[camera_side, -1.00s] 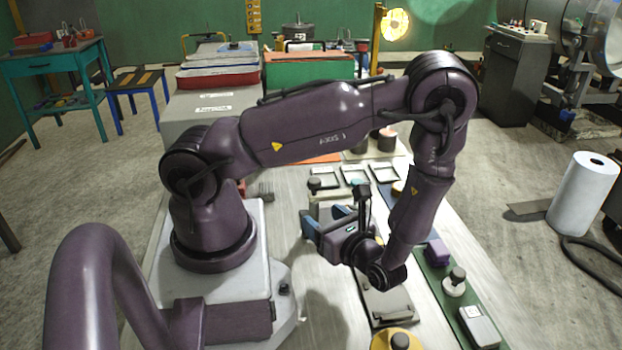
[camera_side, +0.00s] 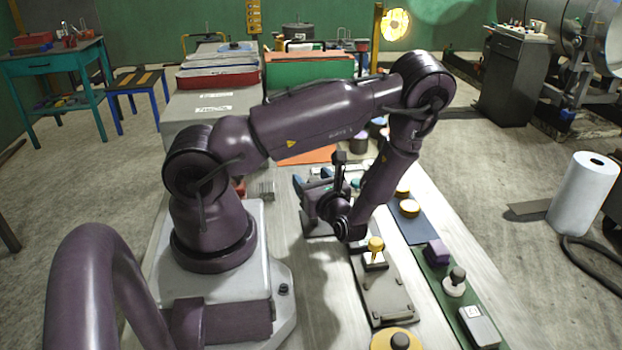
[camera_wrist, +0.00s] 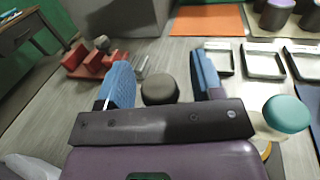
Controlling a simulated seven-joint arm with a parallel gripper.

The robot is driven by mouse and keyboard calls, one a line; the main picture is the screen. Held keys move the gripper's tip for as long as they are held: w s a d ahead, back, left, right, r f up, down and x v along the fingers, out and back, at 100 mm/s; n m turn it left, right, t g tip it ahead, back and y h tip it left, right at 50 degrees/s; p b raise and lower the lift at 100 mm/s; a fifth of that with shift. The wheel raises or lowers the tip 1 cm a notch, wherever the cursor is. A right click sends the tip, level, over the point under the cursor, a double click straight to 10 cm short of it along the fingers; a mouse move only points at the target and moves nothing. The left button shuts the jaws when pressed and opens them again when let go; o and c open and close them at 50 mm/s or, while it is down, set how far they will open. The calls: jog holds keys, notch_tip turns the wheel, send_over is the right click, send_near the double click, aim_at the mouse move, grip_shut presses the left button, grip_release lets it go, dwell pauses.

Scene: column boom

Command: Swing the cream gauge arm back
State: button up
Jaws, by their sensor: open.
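My gripper (camera_side: 312,179) is open, with its blue fingers on either side of a dark round knob (camera_wrist: 158,90) in the wrist view. Nothing is visibly clamped; I cannot tell whether a finger touches the knob. A teal round knob (camera_wrist: 288,113) stands to the right, outside the fingers. A pale cream piece (camera_wrist: 264,128) shows beneath it, partly hidden by my gripper. I cannot tell whether this is the cream gauge arm, or what lies under the dark knob. In the side view my wrist hides most of this area.
Shallow trays (camera_wrist: 263,62) and an orange mat (camera_wrist: 208,20) lie beyond the fingers. Red blocks (camera_wrist: 95,63) stand to the left. In the side view, a yellow-topped knob (camera_side: 375,245), a grey plate (camera_side: 386,300) and a purple block (camera_side: 437,251) are nearer the camera.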

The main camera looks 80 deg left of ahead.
jog(key=shift+s+a, duration=0.15)
jog(key=shift+a, duration=0.2)
grip_shut()
